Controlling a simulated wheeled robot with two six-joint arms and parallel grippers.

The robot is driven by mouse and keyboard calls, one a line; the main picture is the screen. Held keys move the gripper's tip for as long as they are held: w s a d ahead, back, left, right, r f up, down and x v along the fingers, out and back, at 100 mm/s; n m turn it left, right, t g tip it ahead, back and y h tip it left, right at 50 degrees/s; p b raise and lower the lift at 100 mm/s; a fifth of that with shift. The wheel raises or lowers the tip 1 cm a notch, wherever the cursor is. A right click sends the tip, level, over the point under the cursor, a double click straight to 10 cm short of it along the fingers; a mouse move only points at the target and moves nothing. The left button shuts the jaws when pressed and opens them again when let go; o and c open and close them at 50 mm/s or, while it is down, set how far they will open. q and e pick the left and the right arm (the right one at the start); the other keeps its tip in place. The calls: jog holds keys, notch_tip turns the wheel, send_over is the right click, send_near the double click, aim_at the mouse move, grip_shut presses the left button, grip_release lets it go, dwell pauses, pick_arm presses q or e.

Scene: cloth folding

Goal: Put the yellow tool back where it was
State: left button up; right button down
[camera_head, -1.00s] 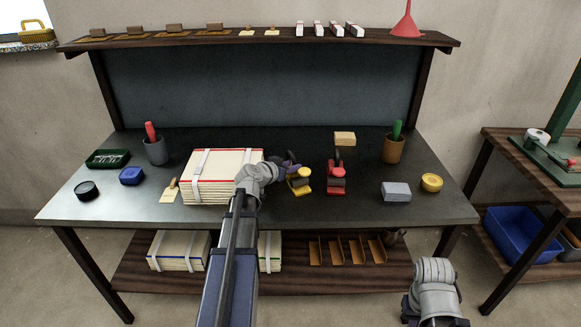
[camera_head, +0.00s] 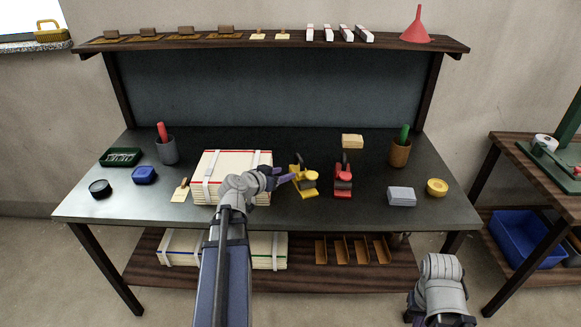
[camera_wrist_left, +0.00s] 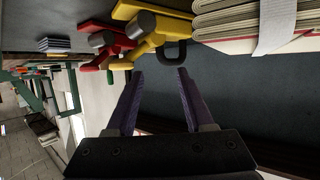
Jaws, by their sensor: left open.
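The yellow tool (camera_head: 309,187), with a grey roller and a dark loop, stands on the table just left of a matching red tool (camera_head: 343,182). My left gripper (camera_head: 284,179) is at its left side, pointing at it. In the left wrist view my left gripper (camera_wrist_left: 162,74) is open and empty. The yellow tool (camera_wrist_left: 145,35) lies just beyond its fingertips, with the dark loop nearest; it is not between the fingers. The red tool (camera_wrist_left: 104,48) shows behind it. My right gripper (camera_head: 428,318) is low at the bottom right, partly cut off.
A tan block (camera_head: 352,141) lies behind the red tool. A grey block (camera_head: 401,196) and a yellow roll (camera_head: 437,187) are to the right. The front table strip is mostly clear.

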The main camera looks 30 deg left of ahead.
pick_arm(q)
jog(key=shift+v, duration=1.05)
jog(key=d+f+g+h, duration=0.1)
jog(key=d, duration=0.3)
jog(key=w+d+f+m+g+h, duration=0.1)
jog(key=d, duration=0.3)
jog(key=d+f+m+g+h, duration=0.1)
jog(key=d+f, duration=0.1)
jog(key=d, duration=0.2)
jog(key=shift+w+d, duration=0.15)
jog(key=shift+w, duration=0.1)
jog(key=s+d+f+m+g+h, duration=0.15)
jog(key=d+f+g, duration=0.25)
jog(key=d, duration=0.7)
jog(key=s+d+f+g+y, duration=0.2)
jog(key=s+d+g+y, duration=0.1)
jog(key=s+d, duration=0.4)
jog(key=s+d+f+g+y, duration=0.3)
jog(key=s+d+g, duration=0.1)
jog(key=s+d, duration=0.4)
jog(key=shift+s+f, duration=0.2)
jog(key=shift+f, duration=0.05)
